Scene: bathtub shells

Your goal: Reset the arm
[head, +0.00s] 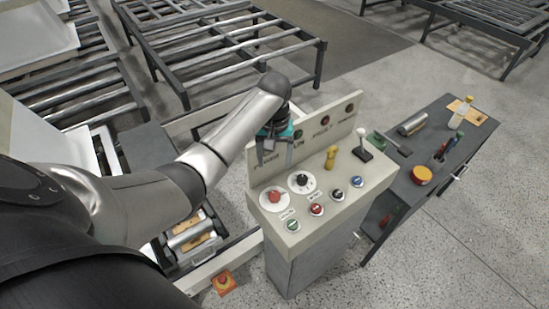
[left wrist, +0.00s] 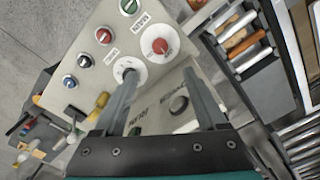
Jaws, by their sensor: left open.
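My left gripper (head: 276,152) is above the back left part of a beige control console (head: 325,205), in front of its upright board. Its fingers point down, open, with nothing between them. In the left wrist view the open fingers (left wrist: 158,80) reach over the console face, one beside the red rotary knob (left wrist: 160,46) and the other partly covering the black rotary knob (left wrist: 127,72). Both knobs show on white dials in the head view, red (head: 274,197) and black (head: 302,181). My right gripper is not in view.
The console also has several push buttons (head: 316,209), a yellow handle (head: 331,157) and a joystick (head: 362,147). A dark workbench (head: 440,170) with tools stands at the right. Roller conveyors (head: 215,50) stand behind. Open floor (head: 460,245) lies at the lower right.

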